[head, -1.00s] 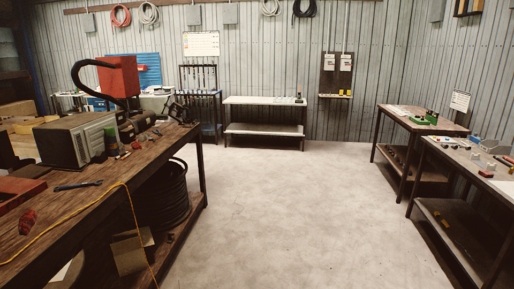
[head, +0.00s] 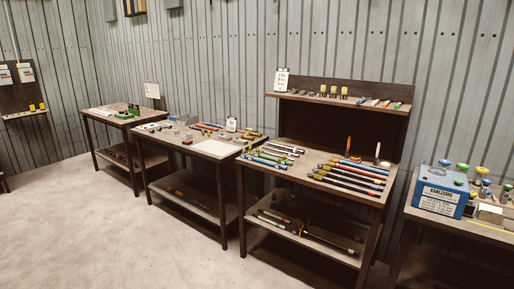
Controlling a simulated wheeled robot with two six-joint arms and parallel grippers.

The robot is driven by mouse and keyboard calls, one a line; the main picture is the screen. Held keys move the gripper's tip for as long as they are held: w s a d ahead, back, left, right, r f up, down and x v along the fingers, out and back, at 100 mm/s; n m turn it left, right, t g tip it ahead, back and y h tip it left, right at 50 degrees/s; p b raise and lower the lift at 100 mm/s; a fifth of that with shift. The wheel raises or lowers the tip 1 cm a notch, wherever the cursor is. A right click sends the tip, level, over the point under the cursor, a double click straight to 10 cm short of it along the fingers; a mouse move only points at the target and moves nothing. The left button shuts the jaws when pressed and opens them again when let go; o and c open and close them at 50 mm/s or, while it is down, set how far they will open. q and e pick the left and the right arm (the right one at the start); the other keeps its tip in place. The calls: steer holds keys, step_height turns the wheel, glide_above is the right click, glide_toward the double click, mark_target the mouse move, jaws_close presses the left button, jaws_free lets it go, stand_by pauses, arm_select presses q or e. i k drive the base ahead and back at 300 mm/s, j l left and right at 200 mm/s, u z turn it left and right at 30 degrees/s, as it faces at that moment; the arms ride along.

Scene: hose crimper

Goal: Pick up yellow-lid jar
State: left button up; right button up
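Several small jars or containers with coloured tops stand at the far right of the head view, on and beside a blue box (head: 440,200). One top there looks yellowish (head: 482,170), others look green or blue. Small items with yellow on them also stand on the upper shelf (head: 345,91) of the middle bench. All are too small for me to be sure which is the yellow-lid jar. Neither of my grippers is in view.
A bench (head: 330,165) with coloured hoses or rods stands at centre right. Two lower tables stand to its left, the nearer one (head: 215,148) holding small parts. A wall board (head: 20,95) hangs at far left. The concrete floor (head: 110,230) in front is clear.

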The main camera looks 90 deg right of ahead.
mark_target(480, 173)
steer(key=z, duration=4.4)
steer(key=i+l, duration=0.2)
steer(key=i, duration=0.25)
steer(key=i+l, duration=0.25)
steer(key=i, duration=0.15)
steer(key=i+l+z, duration=0.1)
steer(key=i, duration=0.35)
steer(key=i+l, duration=0.3)
steer(key=i, duration=0.15)
steer(key=i+l, duration=0.15)
steer(key=i, duration=0.3)
steer(key=l+z, duration=0.05)
